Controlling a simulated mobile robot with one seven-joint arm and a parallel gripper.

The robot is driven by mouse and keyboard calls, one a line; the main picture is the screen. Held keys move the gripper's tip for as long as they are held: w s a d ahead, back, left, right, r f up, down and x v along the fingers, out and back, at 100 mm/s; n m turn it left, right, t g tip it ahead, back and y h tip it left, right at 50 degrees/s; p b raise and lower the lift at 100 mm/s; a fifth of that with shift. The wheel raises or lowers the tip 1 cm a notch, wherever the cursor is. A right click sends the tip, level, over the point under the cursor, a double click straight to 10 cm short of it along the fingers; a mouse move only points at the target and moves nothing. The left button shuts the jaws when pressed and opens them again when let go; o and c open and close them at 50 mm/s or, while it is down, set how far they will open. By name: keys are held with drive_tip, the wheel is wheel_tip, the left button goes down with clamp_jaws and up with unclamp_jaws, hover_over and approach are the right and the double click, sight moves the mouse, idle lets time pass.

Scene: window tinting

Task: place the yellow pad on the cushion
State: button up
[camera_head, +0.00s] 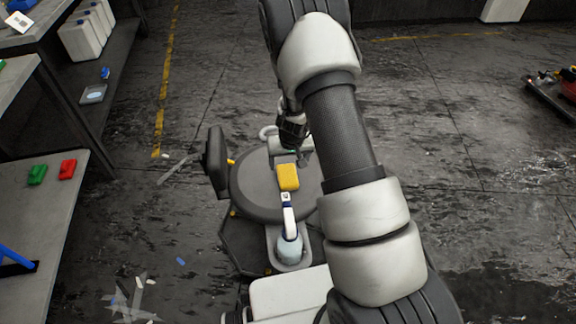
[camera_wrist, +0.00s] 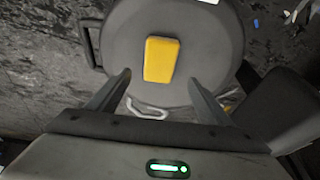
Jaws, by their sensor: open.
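The yellow pad (camera_head: 288,177) lies on the round grey cushion (camera_head: 252,193) of a stool. In the wrist view the yellow pad (camera_wrist: 161,59) rests flat on the cushion (camera_wrist: 120,40), apart from its rim. My gripper (camera_wrist: 160,80) is open, with its two fingers spread and nothing between them. The pad lies just beyond the fingertips, not gripped. In the head view my arm hides the right part of the cushion, and the fingers are hard to make out.
A table at the left holds a green block (camera_head: 37,175) and a red block (camera_head: 68,169). Small scraps lie on the floor. The floor at the right is mostly clear.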

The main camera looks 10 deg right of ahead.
drive_tip(key=s+a+r+y, duration=0.1)
drive_tip(key=s+a+r, duration=0.15)
drive_tip(key=r, duration=0.75)
drive_tip(key=s+a+r+t, duration=0.1)
drive_tip(key=s+r, duration=0.3)
drive_tip(key=r, duration=0.5)
drive_tip(key=s+a+r+y, duration=0.1)
drive_tip(key=s+r, duration=0.2)
drive_tip(key=r, duration=0.7)
drive_tip(key=shift+s+d+r+h+p, duration=0.65)
drive_tip(key=shift+s+r, duration=1.8)
drive_tip(key=shift+s, duration=2.5)
drive_tip(key=shift+s+d+r+h+p, duration=0.2)
drive_tip(key=shift+s+d+r, duration=0.75)
drive_tip(key=shift+s+r, duration=2.75)
wheel_tip(320, 180, up, 21)
drive_tip(key=s+t+p, duration=0.1)
drive_tip(key=s+p, duration=0.1)
drive_tip(key=p, duration=1.9)
drive_tip(key=shift+s+f+n, duration=0.2)
drive_tip(key=shift+s+n, duration=0.2)
